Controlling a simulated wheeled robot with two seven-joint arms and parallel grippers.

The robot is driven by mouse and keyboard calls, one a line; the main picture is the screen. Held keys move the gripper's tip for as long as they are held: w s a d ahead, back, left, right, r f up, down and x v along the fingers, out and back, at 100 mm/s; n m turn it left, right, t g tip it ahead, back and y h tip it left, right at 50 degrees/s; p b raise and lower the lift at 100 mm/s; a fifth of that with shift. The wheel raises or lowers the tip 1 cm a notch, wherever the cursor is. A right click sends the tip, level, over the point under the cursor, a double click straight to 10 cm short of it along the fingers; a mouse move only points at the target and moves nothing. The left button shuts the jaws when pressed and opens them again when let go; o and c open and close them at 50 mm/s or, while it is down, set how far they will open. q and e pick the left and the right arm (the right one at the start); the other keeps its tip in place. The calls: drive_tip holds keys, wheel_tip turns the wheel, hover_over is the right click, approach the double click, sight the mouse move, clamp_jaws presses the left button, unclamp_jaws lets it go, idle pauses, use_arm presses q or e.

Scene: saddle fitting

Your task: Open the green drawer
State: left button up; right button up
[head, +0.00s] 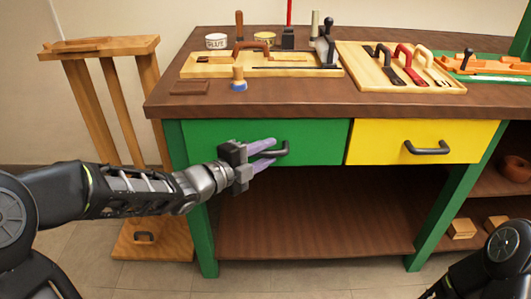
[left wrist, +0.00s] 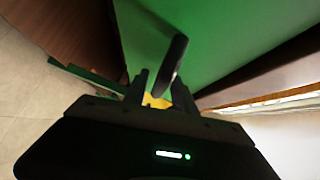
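The green drawer (head: 215,136) is shut, its front level with the yellow drawer beside it. Its dark bar handle (head: 286,149) is on the right half of the front. My left gripper (head: 268,152) is at the handle, its two fingers apart, one above the other, pointing right. In the left wrist view the handle (left wrist: 172,65) stands out from the green front, and its near end lies between the open fingers (left wrist: 160,93). I cannot tell whether either finger touches it. My right gripper is out of view; only part of my right arm shows at the lower right.
The yellow drawer (head: 377,143) with its own handle (head: 427,147) is to the right. The bench top (head: 290,98) holds tool boards, a saddle guide and cans. The lower shelf (head: 310,215) below the drawer is clear.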

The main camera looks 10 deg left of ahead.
use_arm(q)
clamp_jaws()
idle(1.2)
